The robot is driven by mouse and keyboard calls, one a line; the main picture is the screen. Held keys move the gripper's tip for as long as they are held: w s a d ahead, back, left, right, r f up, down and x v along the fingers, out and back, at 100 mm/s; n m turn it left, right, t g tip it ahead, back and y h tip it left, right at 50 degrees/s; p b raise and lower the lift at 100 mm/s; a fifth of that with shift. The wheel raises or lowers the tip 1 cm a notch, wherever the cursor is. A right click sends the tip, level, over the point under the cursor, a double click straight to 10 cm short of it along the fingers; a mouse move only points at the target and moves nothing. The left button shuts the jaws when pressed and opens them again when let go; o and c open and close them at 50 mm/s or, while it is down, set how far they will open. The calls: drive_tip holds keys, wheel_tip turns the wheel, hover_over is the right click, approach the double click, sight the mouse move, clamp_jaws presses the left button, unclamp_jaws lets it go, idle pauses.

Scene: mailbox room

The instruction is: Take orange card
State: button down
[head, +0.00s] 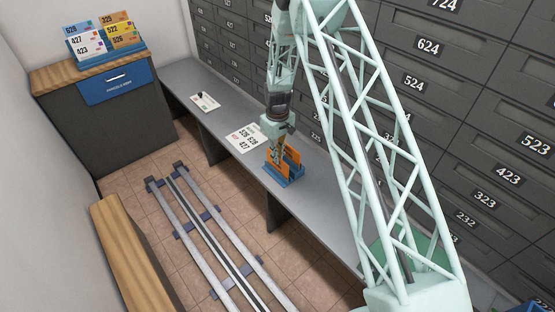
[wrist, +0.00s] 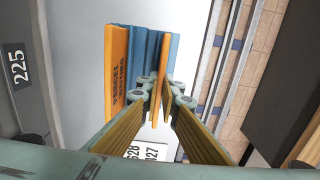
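A blue card holder (head: 283,176) stands on the grey counter, with orange cards in its slots. In the wrist view, one orange card (wrist: 117,75) with dark lettering stands at the left side of the blue holder (wrist: 152,48). A second orange card (wrist: 176,42) stands at the holder's right side, edge-on to the camera. My gripper (wrist: 162,94) reaches over the holder with its fingertips close together on either side of this second card, and looks shut on it. In the head view my gripper (head: 277,155) points down at the holder and hides part of the cards.
A white sheet with numbers (head: 245,138) and another paper (head: 205,102) lie on the counter (head: 222,122). Dark numbered mailboxes (head: 428,46) line the wall behind. A cabinet at the left bears a rack of cards (head: 104,44). Floor rails (head: 205,240) run before the counter.

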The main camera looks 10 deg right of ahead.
drive_tip(key=shift+r+p, duration=0.6)
drive_tip(key=shift+r, duration=1.15)
